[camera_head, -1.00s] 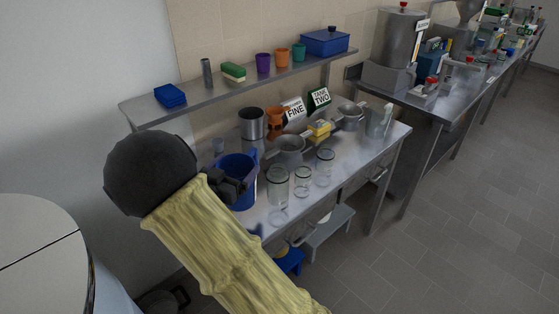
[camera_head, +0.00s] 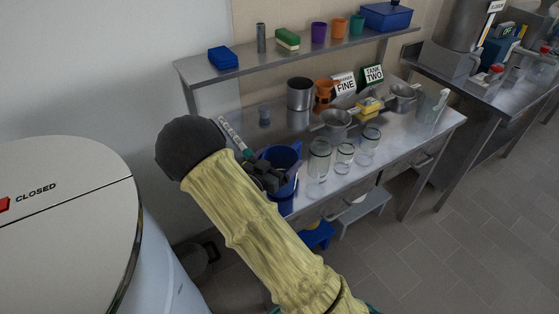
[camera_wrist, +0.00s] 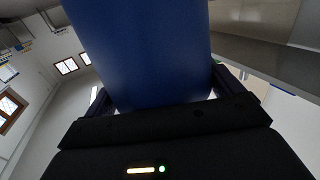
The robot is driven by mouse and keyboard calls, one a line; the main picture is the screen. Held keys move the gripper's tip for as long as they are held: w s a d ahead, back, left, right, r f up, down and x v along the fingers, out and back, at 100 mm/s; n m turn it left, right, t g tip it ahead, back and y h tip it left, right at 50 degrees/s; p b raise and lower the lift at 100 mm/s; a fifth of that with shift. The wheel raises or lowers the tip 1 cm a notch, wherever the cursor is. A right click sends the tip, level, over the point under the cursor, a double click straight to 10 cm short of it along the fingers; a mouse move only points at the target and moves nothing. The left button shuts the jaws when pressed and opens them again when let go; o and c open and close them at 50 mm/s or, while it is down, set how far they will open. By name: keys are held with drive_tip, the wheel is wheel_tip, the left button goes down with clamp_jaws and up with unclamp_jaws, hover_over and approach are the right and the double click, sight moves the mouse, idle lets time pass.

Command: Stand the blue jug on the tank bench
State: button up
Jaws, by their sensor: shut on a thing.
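The blue jug (camera_head: 286,158) is upright or nearly so at the front left of a steel bench (camera_head: 312,196), seen in the head view. I cannot tell whether its base touches the bench top or hangs at the front edge. My gripper (camera_head: 272,177) is shut on the jug's side, on the left in the head view. In the wrist view the jug (camera_wrist: 145,50) fills the middle between the fingers of my gripper (camera_wrist: 160,100). The jug's base is partly hidden by my gripper and arm.
Glass jars (camera_head: 319,160) stand right of the jug. A steel beaker (camera_head: 300,94), an orange jug (camera_head: 324,96) and signs FINE and TANK TWO (camera_head: 372,74) are behind. A shelf (camera_head: 290,56) hangs above. A round vessel marked CLOSED (camera_head: 70,200) is at left.

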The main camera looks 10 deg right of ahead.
drive_tip(key=shift+f, duration=0.35)
drive_tip(key=shift+f, duration=0.15)
drive_tip(key=o, duration=1)
drive_tip(key=b+v, duration=0.1)
drive_tip(key=v, duration=0.6)
drive_tip(key=shift+s+a, duration=0.2)
